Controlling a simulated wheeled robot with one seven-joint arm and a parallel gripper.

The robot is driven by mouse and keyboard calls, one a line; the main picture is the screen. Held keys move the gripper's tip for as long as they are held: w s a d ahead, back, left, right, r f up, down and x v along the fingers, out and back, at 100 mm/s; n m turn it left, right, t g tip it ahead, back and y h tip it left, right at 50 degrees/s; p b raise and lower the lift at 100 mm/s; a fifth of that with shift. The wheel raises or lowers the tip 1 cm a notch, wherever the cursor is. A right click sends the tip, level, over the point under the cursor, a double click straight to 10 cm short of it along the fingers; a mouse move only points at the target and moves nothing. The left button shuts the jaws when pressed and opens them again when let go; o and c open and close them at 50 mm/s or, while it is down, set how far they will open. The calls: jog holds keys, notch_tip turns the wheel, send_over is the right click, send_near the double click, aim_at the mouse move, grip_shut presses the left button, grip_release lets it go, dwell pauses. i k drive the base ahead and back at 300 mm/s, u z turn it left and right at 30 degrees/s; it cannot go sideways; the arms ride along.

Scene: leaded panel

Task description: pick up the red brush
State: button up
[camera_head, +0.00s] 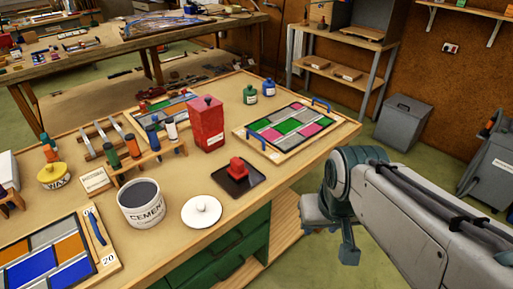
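A small red object with a raised grip (237,168) lies on a square black tray (252,181) near the front edge of the workbench. It looks like the red brush, but its underside is hidden and I cannot be sure. My gripper (329,238) hangs at the end of my arm on the right, beyond the bench's front edge. It is clearly apart from the red object and touches nothing on the bench. Its fingers are small and seen at an angle, so their opening is unclear.
A tall red box (207,124) stands behind the tray. A white lid (202,211) and a cement tub (142,204) are to its left. A wooden rack (148,163) holds several coloured cylinders. A leaded panel (287,131) lies at right. Bare bench surrounds the tray.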

aim_at(236, 172)
jog(key=u, duration=0.15)
jog(key=i, duration=0.85)
jog(key=u, duration=0.55)
